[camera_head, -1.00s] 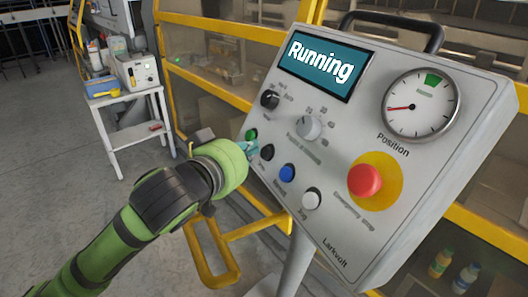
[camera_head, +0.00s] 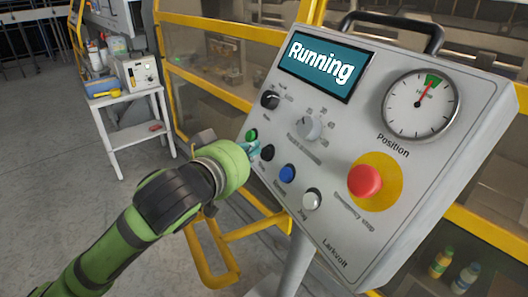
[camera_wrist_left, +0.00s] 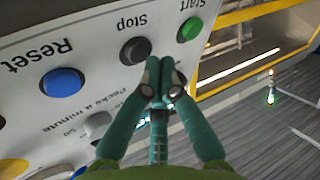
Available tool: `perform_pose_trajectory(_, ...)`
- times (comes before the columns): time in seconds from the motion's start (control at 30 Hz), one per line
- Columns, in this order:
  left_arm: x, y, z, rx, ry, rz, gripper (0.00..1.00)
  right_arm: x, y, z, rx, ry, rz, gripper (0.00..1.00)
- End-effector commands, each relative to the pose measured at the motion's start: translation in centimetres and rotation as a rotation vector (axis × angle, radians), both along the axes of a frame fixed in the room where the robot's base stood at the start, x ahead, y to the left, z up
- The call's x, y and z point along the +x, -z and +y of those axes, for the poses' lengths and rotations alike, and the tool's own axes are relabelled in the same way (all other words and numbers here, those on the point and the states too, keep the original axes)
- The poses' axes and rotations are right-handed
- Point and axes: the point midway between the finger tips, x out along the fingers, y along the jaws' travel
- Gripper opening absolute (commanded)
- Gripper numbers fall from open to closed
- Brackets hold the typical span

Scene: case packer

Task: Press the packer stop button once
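The black stop button (camera_head: 267,152) is on the sloped grey control panel (camera_head: 330,215), between the green start button (camera_head: 251,135) and the blue reset button (camera_head: 287,173). The stop button (camera_wrist_left: 135,51) also shows in the left wrist view, under an upside-down "Stop" label. My left gripper (camera_head: 254,149) has its teal fingers at the panel, just left of the stop button. In the left wrist view its fingertips (camera_wrist_left: 160,72) are together, with nothing between them, beside the button's edge. I cannot tell whether they touch it. The display (camera_head: 322,66) reads "Running". My right gripper is not in view.
A red emergency stop (camera_head: 365,181) on a yellow disc, a white button (camera_head: 312,200) and knobs share the panel. A yellow-framed machine guard stands behind. A white trolley (camera_head: 130,135) stands at the back left. The grey floor at left is clear.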

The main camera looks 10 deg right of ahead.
Motion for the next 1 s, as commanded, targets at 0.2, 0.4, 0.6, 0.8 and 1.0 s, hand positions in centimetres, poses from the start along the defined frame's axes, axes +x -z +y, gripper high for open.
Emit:
perform_pose_trajectory(0.2, 0.15, 0.23, -0.39, 0.001, 0.000, -0.001, 0.00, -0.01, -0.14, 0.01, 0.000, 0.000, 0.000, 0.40)
perform_pose_trajectory(0.4, 0.14, 0.24, -0.38, 0.001, 0.000, -0.001, 0.00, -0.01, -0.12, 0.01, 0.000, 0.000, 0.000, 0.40)
perform_pose_trajectory(0.6, 0.17, 0.30, -0.48, 0.001, 0.000, -0.001, 0.00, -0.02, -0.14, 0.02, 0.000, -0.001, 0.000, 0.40)
perform_pose_trajectory(0.8, 0.24, 0.43, -0.69, 0.000, 0.000, 0.001, 0.00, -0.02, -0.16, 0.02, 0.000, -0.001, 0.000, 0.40)
perform_pose_trajectory(1.0, 0.32, 0.58, -0.90, 0.000, 0.000, 0.001, 0.00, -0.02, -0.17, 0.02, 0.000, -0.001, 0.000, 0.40)
